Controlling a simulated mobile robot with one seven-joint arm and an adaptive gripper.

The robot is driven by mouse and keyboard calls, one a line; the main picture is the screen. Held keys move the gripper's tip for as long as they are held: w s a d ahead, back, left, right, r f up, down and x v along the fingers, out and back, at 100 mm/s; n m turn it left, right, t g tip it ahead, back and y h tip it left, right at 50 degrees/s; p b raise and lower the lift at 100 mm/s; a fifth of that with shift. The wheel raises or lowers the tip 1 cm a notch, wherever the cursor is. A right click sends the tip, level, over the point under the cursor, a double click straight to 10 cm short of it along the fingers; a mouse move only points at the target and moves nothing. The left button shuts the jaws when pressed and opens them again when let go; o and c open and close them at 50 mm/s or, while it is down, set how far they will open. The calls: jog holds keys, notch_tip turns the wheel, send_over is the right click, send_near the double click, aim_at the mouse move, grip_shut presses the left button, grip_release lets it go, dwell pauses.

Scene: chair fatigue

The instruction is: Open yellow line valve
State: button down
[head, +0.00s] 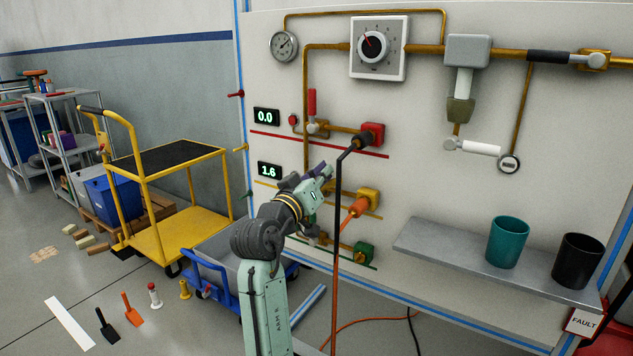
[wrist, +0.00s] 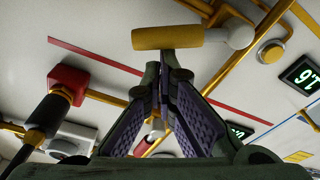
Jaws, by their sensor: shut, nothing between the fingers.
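The yellow valve handle (wrist: 168,38) is a short yellow bar on a pale round hub (wrist: 238,34), lying just beyond my fingertips in the wrist view. In the head view my gripper hides it. My gripper (wrist: 166,72) is shut and empty, its purple-padded fingers pointing at the bar; I cannot tell whether they touch it. In the head view my gripper (head: 322,176) is at the panel, left of the yellow block (head: 371,197) with its orange plug (head: 357,208). The lower display (head: 269,171) reads 1.6.
The red line above has an upright red handle (head: 312,101), a red block (head: 373,132) and a black plug (head: 362,142). A green block (head: 364,252) is below. A shelf (head: 440,250) with teal (head: 507,243) and black (head: 577,262) cups is right. A yellow cart (head: 195,225) stands left.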

aim_at(334, 184)
jog(key=m+b, duration=0.1)
jog(key=d+f+m+b, duration=0.1)
jog(key=m, duration=0.1)
jog(key=s+f+m+h+b, duration=0.1)
jog(key=shift+d+m, duration=0.2)
jog(key=shift+m, duration=0.1)
jog(key=shift+s+d+f+b, duration=0.15)
jog(key=shift+d+f+b, duration=0.1)
jog(key=shift+b, duration=0.15)
jog(key=shift+f, duration=0.1)
jog(key=r+p, duration=0.2)
jog(key=r, duration=0.1)
jog(key=r+p, duration=0.1)
jog(key=p, duration=0.1)
jog(key=shift+w+d+r, duration=0.2)
jog(key=shift+d+r, duration=0.05)
jog(key=shift+r, duration=0.15)
jog(key=b+v, duration=0.2)
jog(key=v, duration=0.8)
jog(key=shift+a+f, duration=0.15)
jog(key=shift+f, duration=0.2)
jog(key=shift+w, duration=0.1)
